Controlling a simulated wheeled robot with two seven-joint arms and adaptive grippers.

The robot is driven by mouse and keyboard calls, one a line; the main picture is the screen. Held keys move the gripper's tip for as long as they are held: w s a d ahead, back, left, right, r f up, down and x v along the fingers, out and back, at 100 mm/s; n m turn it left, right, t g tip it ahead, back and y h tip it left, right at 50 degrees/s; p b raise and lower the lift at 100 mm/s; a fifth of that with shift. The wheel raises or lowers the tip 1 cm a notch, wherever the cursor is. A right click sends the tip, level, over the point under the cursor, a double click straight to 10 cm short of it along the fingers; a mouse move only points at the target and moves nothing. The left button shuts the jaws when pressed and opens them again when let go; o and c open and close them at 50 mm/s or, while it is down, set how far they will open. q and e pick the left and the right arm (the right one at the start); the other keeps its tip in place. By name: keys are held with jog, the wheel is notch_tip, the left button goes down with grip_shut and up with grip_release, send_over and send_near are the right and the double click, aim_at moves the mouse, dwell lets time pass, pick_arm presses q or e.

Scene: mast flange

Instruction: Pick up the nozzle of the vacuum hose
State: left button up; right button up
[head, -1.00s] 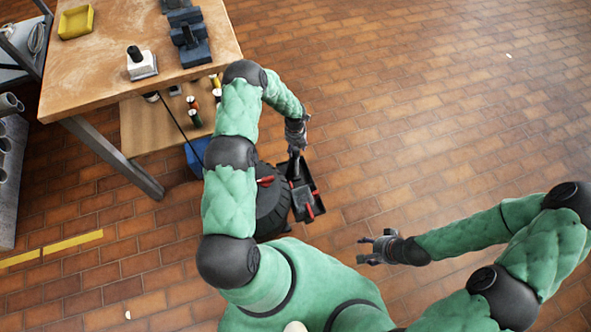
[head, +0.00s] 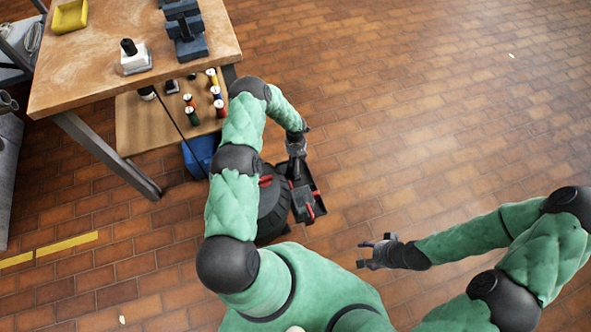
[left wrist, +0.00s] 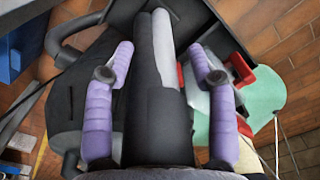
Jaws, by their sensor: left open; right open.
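A dark tube with a pale side, which looks like the hose nozzle (left wrist: 160,100), stands between the fingers of my left gripper (left wrist: 165,75) in the left wrist view. The purple fingers are open, one on each side of it, with small gaps visible near their tips. In the head view my left gripper (head: 296,150) is over a black machine with red parts (head: 272,207), apparently the vacuum, and the nozzle is mostly hidden there. The hose itself is not clear. My right gripper (head: 372,252) is open and empty, above the floor to the right.
A wooden workbench (head: 90,75) stands at upper left, with a lower shelf (head: 140,130) holding several spools. A blue box (head: 198,153) sits beside the machine, under the shelf edge. The brick floor (head: 430,110) to the right is clear.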

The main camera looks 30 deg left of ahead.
pick_arm(q)
grip_shut()
jog(key=shift+r, duration=0.15)
